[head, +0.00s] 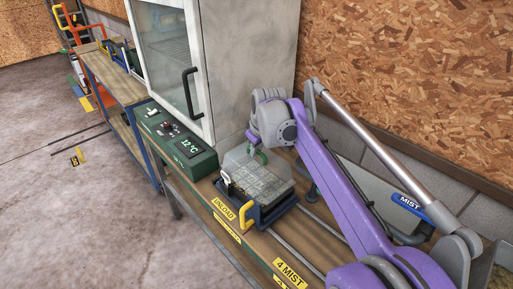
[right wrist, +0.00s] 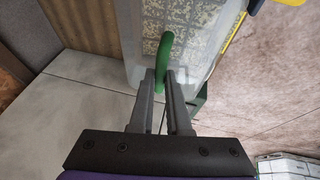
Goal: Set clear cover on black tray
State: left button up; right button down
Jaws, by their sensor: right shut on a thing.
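The clear cover (head: 238,160) is a see-through lid with a green loop handle, which shows in the head view (head: 260,156) and the right wrist view (right wrist: 165,50). My right gripper (right wrist: 161,76) is shut on that handle, its two fingers on either side of it. The black tray (head: 262,181), with a grid of speckled cells, sits in a blue carrier with a yellow handle. The cover is over the tray; the cells show through it in the right wrist view. I cannot tell whether its rim touches the tray. My left gripper is not in view.
The carrier (head: 263,218) stands on a wooden bench with yellow labels and rails. A grey cabinet (head: 245,60) with a glass door and a green control box (head: 175,140) stand to the left. A chipboard wall rises behind. The concrete floor at left is mostly open.

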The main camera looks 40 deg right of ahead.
aim_at(256, 156)
jog(key=shift+w, duration=0.1)
jog(key=shift+f, duration=0.5)
dwell(0.7)
jog(key=shift+f, duration=0.1)
jog(key=shift+f, duration=0.7)
jog(key=shift+f, duration=0.15)
jog(key=shift+f, duration=0.15)
dwell(0.4)
